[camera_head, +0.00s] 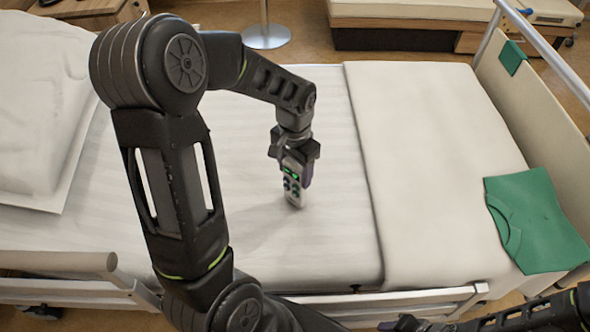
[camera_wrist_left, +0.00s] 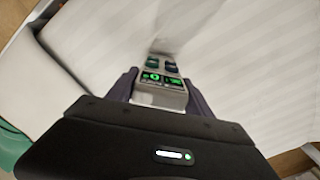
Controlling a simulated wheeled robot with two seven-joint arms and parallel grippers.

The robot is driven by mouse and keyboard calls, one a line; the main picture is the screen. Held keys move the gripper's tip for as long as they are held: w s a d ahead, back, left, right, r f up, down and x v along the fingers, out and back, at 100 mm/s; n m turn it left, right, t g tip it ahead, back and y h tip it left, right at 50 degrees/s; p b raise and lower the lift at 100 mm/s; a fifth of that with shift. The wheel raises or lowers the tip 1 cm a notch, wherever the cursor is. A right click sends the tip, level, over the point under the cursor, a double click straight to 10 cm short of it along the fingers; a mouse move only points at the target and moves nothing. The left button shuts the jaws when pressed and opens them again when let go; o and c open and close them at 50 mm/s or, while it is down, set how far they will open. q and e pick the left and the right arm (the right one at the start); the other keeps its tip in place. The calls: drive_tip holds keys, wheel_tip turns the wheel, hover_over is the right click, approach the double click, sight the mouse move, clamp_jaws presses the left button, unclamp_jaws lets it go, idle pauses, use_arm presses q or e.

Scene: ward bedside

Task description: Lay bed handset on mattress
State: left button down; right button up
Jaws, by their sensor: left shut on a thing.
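The bed handset (camera_head: 293,189) is pale grey with dark buttons and green lit marks. My left gripper (camera_head: 293,172) is shut on its upper part. The handset points down over the white mattress (camera_head: 250,215), its lower end at or close to the sheet; I cannot tell if it touches. In the left wrist view the handset (camera_wrist_left: 163,85) sits between the two fingers of the left gripper (camera_wrist_left: 160,97), with the white sheet beyond. My right arm shows at the bottom right of the head view; its fingertips cannot be made out clearly.
A pillow (camera_head: 38,105) lies at the left end of the bed. A folded cream blanket (camera_head: 440,160) covers the right part, with a green garment (camera_head: 535,222) at its right edge. A bed rail (camera_head: 390,303) runs along the near side. The sheet around the handset is clear.

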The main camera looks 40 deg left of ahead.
use_arm(q)
drive_tip(key=shift+f, duration=0.15)
drive_tip(key=shift+c, duration=2.1)
unclamp_jaws()
drive_tip(key=shift+r, duration=0.35)
wheel_tip(320, 180, up, 12)
drive_tip(key=shift+f+p, duration=0.15)
drive_tip(key=shift+p, duration=0.55)
